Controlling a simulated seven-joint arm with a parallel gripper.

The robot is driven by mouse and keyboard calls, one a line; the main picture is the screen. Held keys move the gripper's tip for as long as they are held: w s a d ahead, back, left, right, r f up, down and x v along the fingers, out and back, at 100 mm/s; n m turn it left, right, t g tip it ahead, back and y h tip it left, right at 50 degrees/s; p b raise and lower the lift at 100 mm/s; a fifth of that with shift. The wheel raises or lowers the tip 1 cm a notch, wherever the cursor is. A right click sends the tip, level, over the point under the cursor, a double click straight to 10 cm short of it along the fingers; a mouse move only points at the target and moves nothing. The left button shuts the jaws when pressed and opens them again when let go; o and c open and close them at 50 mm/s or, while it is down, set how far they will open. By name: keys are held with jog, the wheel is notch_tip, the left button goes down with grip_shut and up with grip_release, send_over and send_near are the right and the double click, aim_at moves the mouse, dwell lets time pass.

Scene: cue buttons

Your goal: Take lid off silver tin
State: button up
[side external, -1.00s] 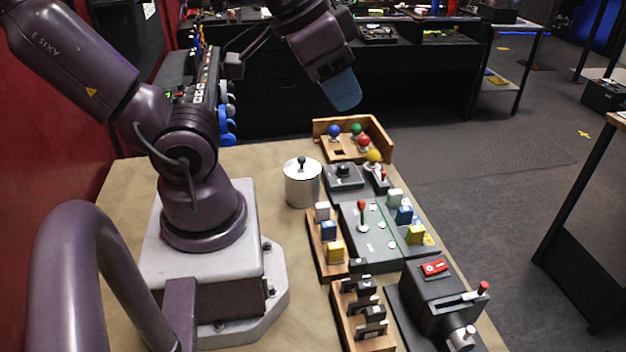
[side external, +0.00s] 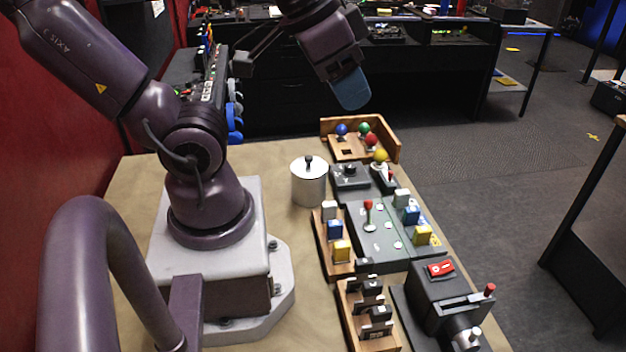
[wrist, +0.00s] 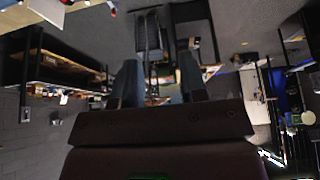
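The silver tin (side external: 309,187) stands upright on the tan table, to the right of my arm's base in the side external view. Its lid (side external: 309,163) sits on top, with a dark round knob (side external: 309,159) at the middle. My gripper (side external: 352,92), with blue fingertips, is high above and beyond the tin, well apart from it. In the wrist view my gripper's two fingers (wrist: 158,78) stand apart with nothing between them. The tin does not show in the wrist view.
A wooden tray (side external: 393,150) with coloured knobs stands behind the tin. Control panels (side external: 377,240) with a red-topped lever, wooden racks (side external: 318,238) of blocks and a black box (side external: 438,290) with a red switch fill the right side. Bare table (side external: 268,170) lies left of the tin.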

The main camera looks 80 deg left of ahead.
jog(key=o, duration=1.1)
jog(key=shift+o, duration=0.2)
jog(key=n+g, duration=0.6)
jog(key=n, duration=0.7)
send_over(309, 156)
notch_tip(309, 156, down, 21)
jog(key=shift+w+a, duration=0.15)
jog(key=shift+f, duration=3)
